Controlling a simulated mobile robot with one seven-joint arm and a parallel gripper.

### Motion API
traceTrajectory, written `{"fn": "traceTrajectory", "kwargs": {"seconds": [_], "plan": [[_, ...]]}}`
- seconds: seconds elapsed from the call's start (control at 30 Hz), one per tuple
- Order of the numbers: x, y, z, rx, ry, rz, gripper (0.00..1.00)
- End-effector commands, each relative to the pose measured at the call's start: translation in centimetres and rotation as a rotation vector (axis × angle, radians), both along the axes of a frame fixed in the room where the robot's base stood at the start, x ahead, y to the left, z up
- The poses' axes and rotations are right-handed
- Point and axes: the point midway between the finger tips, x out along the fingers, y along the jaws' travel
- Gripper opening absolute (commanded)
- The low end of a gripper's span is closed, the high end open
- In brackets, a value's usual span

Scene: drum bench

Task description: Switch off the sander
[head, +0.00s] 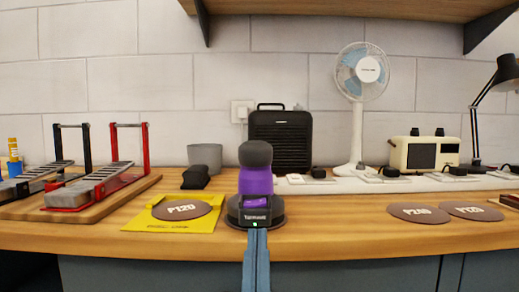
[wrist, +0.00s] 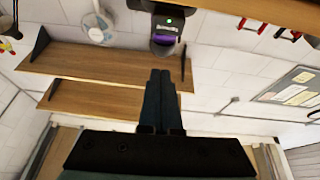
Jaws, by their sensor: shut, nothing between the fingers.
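The sander (head: 256,180) is purple with a dark rounded top and a black round base, standing upright on the wooden bench. A small green light shows low on its front. In the wrist view the sander (wrist: 166,42) appears upside down at the top, with its green light lit. My gripper (head: 257,232) is in front of the sander, its closed fingers pointing at the lower front, just below the green light. In the wrist view my gripper (wrist: 160,72) is shut and empty, its tips near the sander. I cannot tell whether they touch it.
A yellow sheet (head: 143,221) with a P120 disc (head: 182,210) lies left of the sander. A board (head: 110,203) with red and black clamp frames is farther left. A power strip (head: 340,186), fan (head: 358,130), radio (head: 425,154) and lamp (head: 474,130) stand right.

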Motion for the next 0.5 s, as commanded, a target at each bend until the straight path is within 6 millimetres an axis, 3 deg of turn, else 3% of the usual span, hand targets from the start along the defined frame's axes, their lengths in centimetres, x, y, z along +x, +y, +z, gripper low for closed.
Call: {"fn": "traceTrajectory", "kwargs": {"seconds": [0.03,0.5], "plan": [[0.3,0.0,1.6,-0.002,0.021,-0.001,0.00],[2.6,0.2,4.7,-0.014,0.189,-0.009,0.00]]}}
